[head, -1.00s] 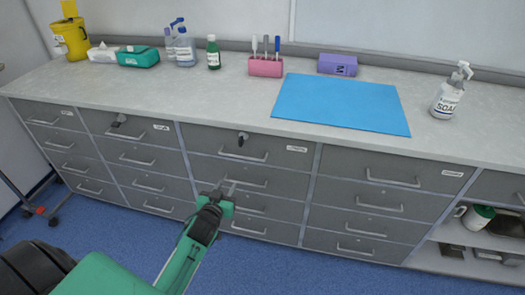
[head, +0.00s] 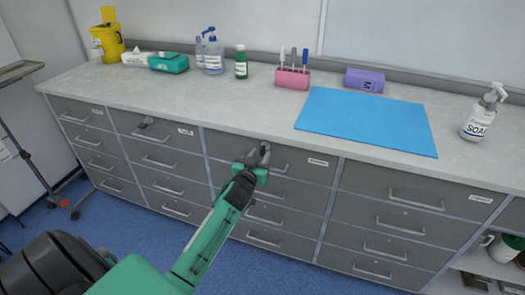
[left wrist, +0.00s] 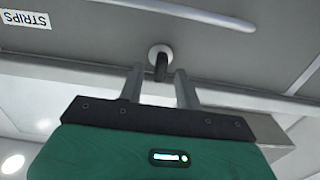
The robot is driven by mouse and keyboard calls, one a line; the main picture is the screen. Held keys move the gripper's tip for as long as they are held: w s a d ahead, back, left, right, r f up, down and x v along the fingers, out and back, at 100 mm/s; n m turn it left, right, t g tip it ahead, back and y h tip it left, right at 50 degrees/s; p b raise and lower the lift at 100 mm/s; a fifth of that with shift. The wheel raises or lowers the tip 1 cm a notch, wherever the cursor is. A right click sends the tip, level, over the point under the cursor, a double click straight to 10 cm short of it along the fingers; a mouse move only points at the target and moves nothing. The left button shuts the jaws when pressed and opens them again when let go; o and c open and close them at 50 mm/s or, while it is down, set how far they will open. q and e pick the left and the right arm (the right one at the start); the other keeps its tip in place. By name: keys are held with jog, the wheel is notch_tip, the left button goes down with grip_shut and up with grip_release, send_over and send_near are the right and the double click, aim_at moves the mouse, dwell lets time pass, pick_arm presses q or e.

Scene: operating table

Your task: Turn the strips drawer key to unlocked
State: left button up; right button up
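The strips drawer (head: 300,175) is the shut top drawer of the third column, and its STRIPS label (left wrist: 25,19) reads upside down in the left wrist view. Its dark key (left wrist: 161,70) sticks out of a round lock. In the head view my gripper hides that key. My left gripper (head: 258,155) is at the drawer front by the lock. In the left wrist view its two fingers (left wrist: 158,82) are apart, one on each side of the key, with gaps visible. The key's turn angle is hard to tell. My right gripper is not in view.
Another key (head: 146,122) is in the top drawer of the second column. The drawer handle (left wrist: 170,12) runs close to the lock. The countertop (head: 240,97) above holds bottles, a pink pen holder (head: 292,78) and a blue mat (head: 365,122).

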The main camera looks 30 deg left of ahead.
pick_arm(q)
jog(key=x, duration=0.2)
jog(key=shift+w, duration=0.35)
jog(key=shift+w+a, duration=0.1)
jog(key=shift+w, duration=0.05)
grip_shut()
